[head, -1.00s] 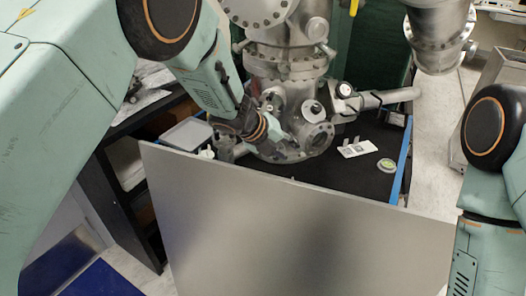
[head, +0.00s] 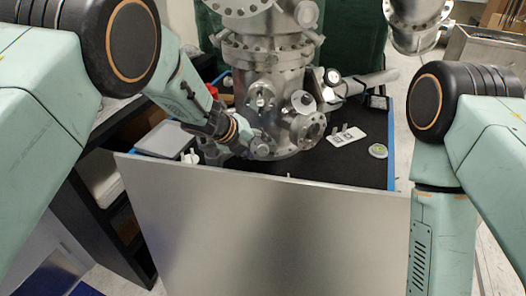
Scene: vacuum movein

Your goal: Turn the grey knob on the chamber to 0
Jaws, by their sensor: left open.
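The steel vacuum chamber (head: 270,82) stands upright on a black-topped table, with several flanged ports. My left gripper (head: 257,146) reaches in from the left, low at the front left of the chamber. It is open, close to the chamber's lower ports. Its fingertips are small against the grey metal, and I cannot tell whether they touch it. I cannot clearly pick out the grey knob or read a setting; it may be behind the gripper. My right arm hangs at the right, and its gripper is outside the view.
A large grey panel (head: 265,225) stands in front of the table. A white card (head: 346,136) and a small round greenish disc (head: 378,151) lie on the tabletop right of the chamber. A grey tray (head: 164,140) sits at the left.

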